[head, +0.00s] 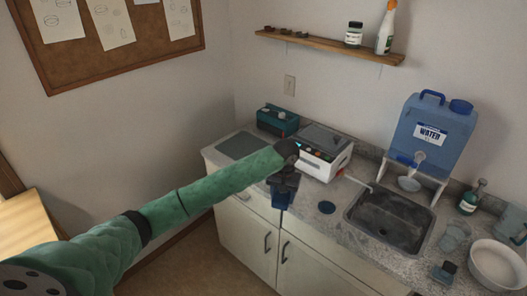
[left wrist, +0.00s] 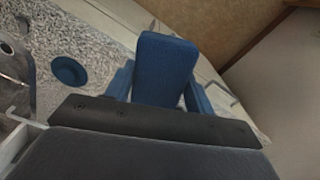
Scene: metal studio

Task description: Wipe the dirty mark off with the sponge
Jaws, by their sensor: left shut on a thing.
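My left gripper (head: 284,184) is shut on a blue sponge (left wrist: 166,68), with one blue finger on each side of it. In the head view the gripper hangs at the counter's front edge, above the cabinet doors, and the sponge is hard to tell from the dark blue fingers. A round dark blue patch or disc (head: 327,207) lies on the grey speckled counter (head: 349,232), right of the gripper and apart from it. It also shows in the left wrist view (left wrist: 68,71). I cannot make out any other mark. My right gripper is not in view.
A sink (head: 390,222) lies right of the disc, with a blue water container (head: 432,135) on a stand behind. A white appliance (head: 322,160) stands behind my gripper, beside a green box (head: 277,121). A bowl (head: 495,264) and a glass (head: 455,236) stand at right.

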